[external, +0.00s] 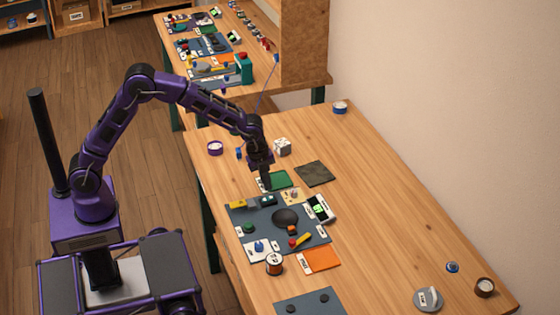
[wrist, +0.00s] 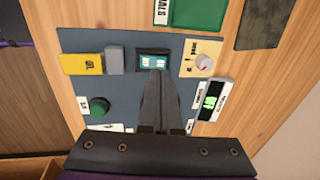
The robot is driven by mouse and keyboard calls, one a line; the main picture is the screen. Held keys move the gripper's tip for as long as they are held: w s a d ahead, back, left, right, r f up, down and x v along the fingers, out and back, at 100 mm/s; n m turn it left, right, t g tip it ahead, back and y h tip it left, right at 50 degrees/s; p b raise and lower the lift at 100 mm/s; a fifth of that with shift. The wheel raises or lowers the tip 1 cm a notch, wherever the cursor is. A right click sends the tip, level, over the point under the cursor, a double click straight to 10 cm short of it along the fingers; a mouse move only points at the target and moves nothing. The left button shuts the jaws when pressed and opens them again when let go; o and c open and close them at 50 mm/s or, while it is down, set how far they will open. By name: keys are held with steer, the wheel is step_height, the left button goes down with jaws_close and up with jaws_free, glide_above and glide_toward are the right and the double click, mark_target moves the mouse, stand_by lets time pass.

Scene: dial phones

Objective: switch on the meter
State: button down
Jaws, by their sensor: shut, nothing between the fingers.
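My gripper (external: 266,184) points down over the far part of a dark blue-grey panel (external: 240,215), its fingers together and empty. In the wrist view my gripper's fingertips (wrist: 158,76) lie just below a dark switch block (wrist: 152,60) with two pale teal rockers; I cannot tell whether they touch it. The block also shows in the external view (external: 267,200). A white device with a lit green display (wrist: 209,102), which looks like the meter, sits at the panel's right edge; it also shows in the external view (external: 320,209). Its label is too small to read.
Near the switch are a yellow block (wrist: 82,64), a grey block (wrist: 115,60), a knob on a cream plate (wrist: 203,62) and a green button (wrist: 98,106). A green tray (wrist: 195,14) and dark mat (wrist: 258,24) lie beyond. The table's right side is mostly clear.

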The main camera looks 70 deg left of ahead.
mark_target(271, 197)
steer(key=shift+w+f, duration=0.2)
steer(key=shift+f, duration=0.65)
steer(key=shift+w+f, duration=0.15)
steer(key=shift+f, duration=0.7)
